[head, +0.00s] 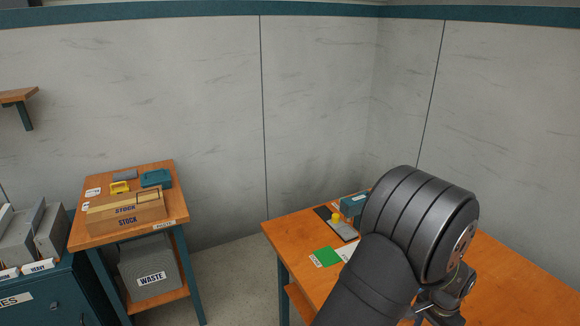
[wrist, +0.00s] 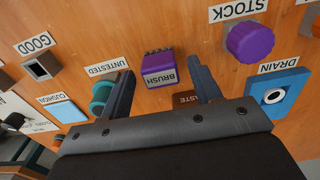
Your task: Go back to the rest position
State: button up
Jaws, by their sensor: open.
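My gripper (wrist: 160,67) shows in the wrist view with its two dark fingers spread apart. No held object shows between them. A purple block labelled BRUSH (wrist: 158,68) appears between the fingers from this angle, on the wooden bench beyond; I cannot tell how far below it is. In the head view my dark arm fills the lower right, over the orange bench (head: 300,233). My gripper's fingers cannot be made out there.
The wrist view shows a purple knob (wrist: 250,41) by the STOCK label, a blue DRAIN block (wrist: 279,92), a teal round part (wrist: 102,93) by UNTESTED, and a square socket (wrist: 41,67) by GOOD. In the head view, a side table (head: 97,240) holds a STOCK box (head: 127,211) above a grey WASTE bin (head: 150,262).

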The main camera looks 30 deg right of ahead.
jog(key=shift+r, duration=0.3)
